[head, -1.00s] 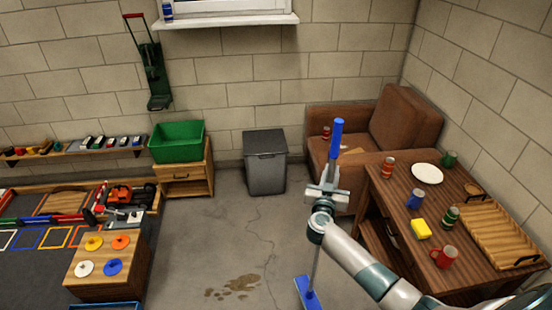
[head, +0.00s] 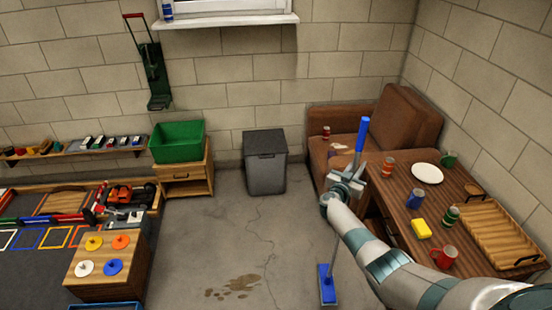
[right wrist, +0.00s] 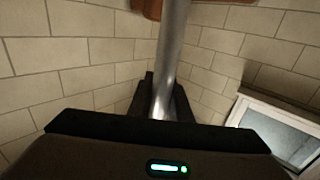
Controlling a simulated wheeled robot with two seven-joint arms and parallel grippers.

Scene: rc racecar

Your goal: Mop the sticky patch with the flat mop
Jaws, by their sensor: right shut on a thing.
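The flat mop has a blue grip (head: 361,133), a thin grey pole and a flat blue head (head: 327,285). My right gripper (head: 352,178) is shut on the pole just below the blue grip. The pole leans a little, and the blue head is low at the floor, right of the patch; I cannot tell if it touches. In the right wrist view the metal pole (right wrist: 171,50) runs between the dark fingers. The brown sticky patch (head: 238,286) lies on the grey floor, apart from the mop head. My left gripper is not in view.
A wooden table (head: 400,209) with cans, a plate, a yellow sponge and a rack stands at the right. A brown armchair (head: 405,130) is behind it. A grey bin (head: 265,165) stands by the wall. A wooden block (head: 105,280) with coloured discs is at the left. Floor around the patch is clear.

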